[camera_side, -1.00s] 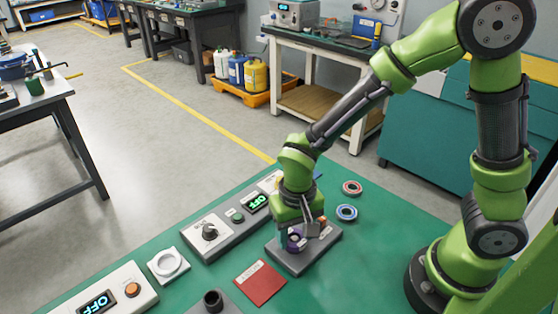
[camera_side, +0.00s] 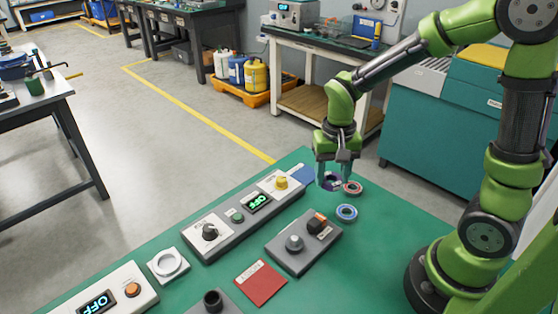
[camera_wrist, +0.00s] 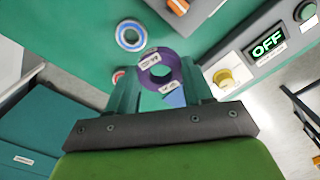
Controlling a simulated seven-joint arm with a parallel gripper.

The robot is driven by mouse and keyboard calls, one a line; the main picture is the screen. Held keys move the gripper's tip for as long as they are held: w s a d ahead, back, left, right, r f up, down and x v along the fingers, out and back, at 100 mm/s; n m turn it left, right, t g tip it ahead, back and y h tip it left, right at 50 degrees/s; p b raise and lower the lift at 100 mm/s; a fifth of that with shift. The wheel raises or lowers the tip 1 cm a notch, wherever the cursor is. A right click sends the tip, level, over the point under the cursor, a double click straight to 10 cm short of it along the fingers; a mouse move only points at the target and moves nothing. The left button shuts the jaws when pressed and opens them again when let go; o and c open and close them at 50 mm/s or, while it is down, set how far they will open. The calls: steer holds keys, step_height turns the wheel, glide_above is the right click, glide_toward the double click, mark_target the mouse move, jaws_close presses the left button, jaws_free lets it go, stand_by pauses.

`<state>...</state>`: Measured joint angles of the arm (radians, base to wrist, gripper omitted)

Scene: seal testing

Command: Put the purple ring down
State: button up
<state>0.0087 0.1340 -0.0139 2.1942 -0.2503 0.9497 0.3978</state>
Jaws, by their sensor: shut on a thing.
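The purple ring (camera_wrist: 174,57) is held between the two fingers of my gripper (camera_wrist: 159,90), which is shut on it; white labels show on the ring in the wrist view. In the side view my gripper (camera_side: 333,178) is over the far part of the green bench, and the purple ring (camera_side: 331,183) shows between its fingertips. The ring is just left of a red ring (camera_side: 352,188) and behind a blue ring (camera_side: 346,213). I cannot tell whether the purple ring touches the bench.
A long control box (camera_side: 225,233) with a knob and an OFF display lies to the left. A blue flat piece (camera_side: 301,174) lies beside it. A red card (camera_side: 261,284) and a white ring holder (camera_side: 168,264) are nearer.

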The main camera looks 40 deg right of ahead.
steer(key=shift+n, duration=0.5)
steer(key=d+f, duration=0.1)
steer(key=d, duration=0.2)
steer(key=s+d+f, duration=0.1)
steer(key=d, duration=0.2)
steer(key=d+f, duration=0.1)
steer(key=d, duration=0.2)
steer(key=shift+s+f, duration=0.25)
steer(key=shift+s, duration=0.15)
steer(key=shift+d+f+n, duration=0.25)
steer(key=shift+d+n, duration=0.05)
steer(key=shift+n, duration=0.1)
steer(key=shift+w+n, duration=0.25)
steer(key=shift+n, duration=0.35)
steer(key=w+d, duration=0.1)
steer(key=w, duration=0.4)
steer(key=w+d+f, duration=0.1)
steer(key=w+d, duration=0.1)
steer(key=w, duration=0.3)
steer(key=w+d, duration=0.2)
steer(key=w, duration=0.2)
steer(key=shift+w+d+f, duration=0.1)
steer(key=shift+w+f, duration=0.15)
steer(key=shift+w, duration=0.15)
steer(key=shift+w+f, duration=0.1)
steer(key=shift+f, duration=1.65)
steer(key=shift+f, duration=0.1)
steer(key=o, duration=1.3)
steer(key=shift+f, duration=0.1)
